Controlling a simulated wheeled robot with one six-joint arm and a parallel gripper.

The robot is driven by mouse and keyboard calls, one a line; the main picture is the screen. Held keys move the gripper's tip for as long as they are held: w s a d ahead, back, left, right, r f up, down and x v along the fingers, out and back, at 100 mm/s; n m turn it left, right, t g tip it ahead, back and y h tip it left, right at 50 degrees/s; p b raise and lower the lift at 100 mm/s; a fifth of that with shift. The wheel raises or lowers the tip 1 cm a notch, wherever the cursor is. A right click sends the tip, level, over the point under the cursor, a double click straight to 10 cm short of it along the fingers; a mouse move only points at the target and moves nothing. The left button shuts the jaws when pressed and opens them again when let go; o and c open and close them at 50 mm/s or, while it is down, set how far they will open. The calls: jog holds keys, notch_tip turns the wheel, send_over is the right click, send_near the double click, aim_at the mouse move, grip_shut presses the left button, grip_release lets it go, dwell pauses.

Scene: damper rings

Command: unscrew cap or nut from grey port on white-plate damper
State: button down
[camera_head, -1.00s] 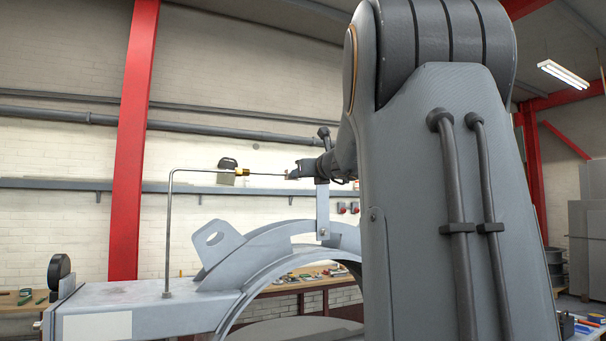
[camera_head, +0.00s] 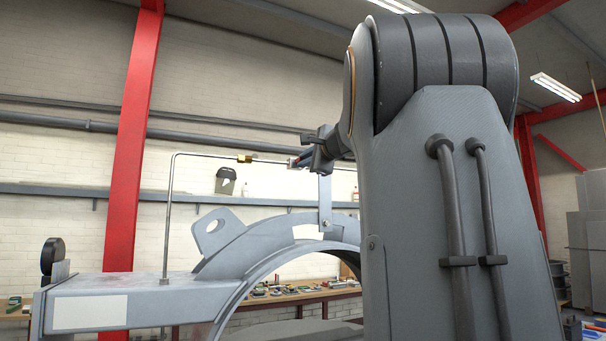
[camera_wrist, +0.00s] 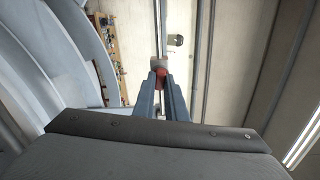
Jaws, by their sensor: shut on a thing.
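The damper (camera_head: 205,268) has a white plate (camera_head: 90,312) on its box at the lower left. A thin grey pipe (camera_head: 168,220) rises from the box and bends right to a brass fitting (camera_head: 244,158), then runs on towards my gripper (camera_head: 302,160). In the wrist view my gripper (camera_wrist: 161,88) is shut on a small red cap or nut (camera_wrist: 160,73) at the near end of the pipe (camera_wrist: 160,35). The fingers hide part of it. Whether it is still threaded on cannot be told. No separate grey port can be made out.
An upright bracket (camera_head: 325,205) stands on the damper's arch just below my gripper. A lug with a hole (camera_head: 212,232) sticks up left of it. A workbench with tools (camera_head: 295,297) and a wall shelf (camera_head: 90,190) lie behind.

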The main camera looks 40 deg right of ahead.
jog(key=shift+s+n+b, duration=0.15)
jog(key=shift+n+b, duration=0.8)
jog(key=shift+n, duration=0.15)
jog(key=shift+s, duration=0.1)
jog(key=shift+b+v, duration=1)
jog(key=shift+v, duration=1.2)
jog(key=b+v, duration=0.2)
jog(key=v, duration=0.3)
